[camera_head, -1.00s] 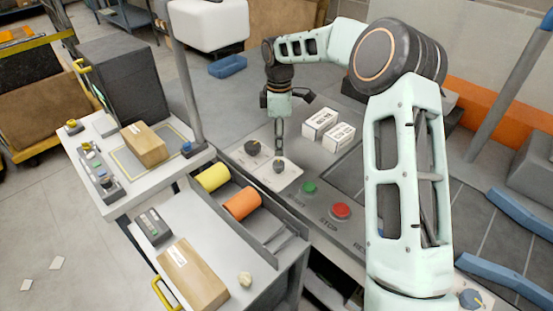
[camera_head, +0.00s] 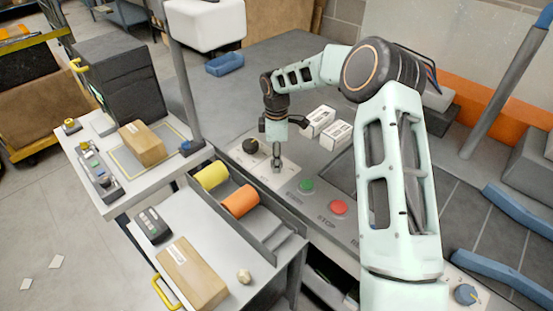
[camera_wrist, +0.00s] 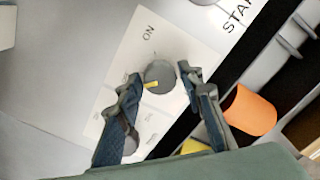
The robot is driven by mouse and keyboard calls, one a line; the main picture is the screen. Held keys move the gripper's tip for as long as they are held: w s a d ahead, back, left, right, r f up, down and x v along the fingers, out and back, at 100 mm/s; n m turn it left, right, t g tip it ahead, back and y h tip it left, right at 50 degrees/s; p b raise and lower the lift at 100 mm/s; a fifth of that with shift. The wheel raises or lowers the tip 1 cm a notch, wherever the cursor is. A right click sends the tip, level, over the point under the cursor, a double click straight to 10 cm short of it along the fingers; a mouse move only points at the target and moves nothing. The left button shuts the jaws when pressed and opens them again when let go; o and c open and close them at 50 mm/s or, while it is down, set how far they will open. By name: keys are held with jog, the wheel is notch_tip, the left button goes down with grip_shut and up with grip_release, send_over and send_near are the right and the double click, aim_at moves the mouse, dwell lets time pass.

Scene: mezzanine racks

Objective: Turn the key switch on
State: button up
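The key switch is a round grey knob (camera_wrist: 160,72) with a yellow mark, on a white plate (camera_wrist: 125,62). The word ON is printed beside it. In the wrist view my gripper (camera_wrist: 157,78) has its two fingers apart, one on each side of the knob. A small gap seems to show at the fingertips; I cannot tell whether either touches. In the head view my gripper (camera_head: 276,165) points down at the plate and mostly hides the knob. A second dark knob (camera_head: 250,146) stands on the panel to the left, and is partly behind a finger in the wrist view.
A green button (camera_head: 306,185) and a red STOP button (camera_head: 339,207) are right of the plate. Two white boxes (camera_head: 336,134) stand behind. Yellow (camera_head: 212,175) and orange (camera_head: 240,201) rolls lie in a trough at the panel's left edge. A blue knob (camera_head: 465,294) is front right.

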jog(key=c, duration=0.7)
jog(key=shift+c, duration=0.2)
jog(key=shift+m, duration=0.3)
jog(key=m+b, duration=0.1)
jog(key=m, duration=0.1)
jog(key=shift+m+b, duration=0.3)
jog(key=shift+b, duration=0.1)
jog(key=m+b, duration=0.1)
jog(key=m, duration=0.3)
jog(key=shift+m+b, duration=0.3)
jog(key=m+b, duration=0.1)
jog(key=m, duration=0.9)
jog(key=shift+b, duration=0.4)
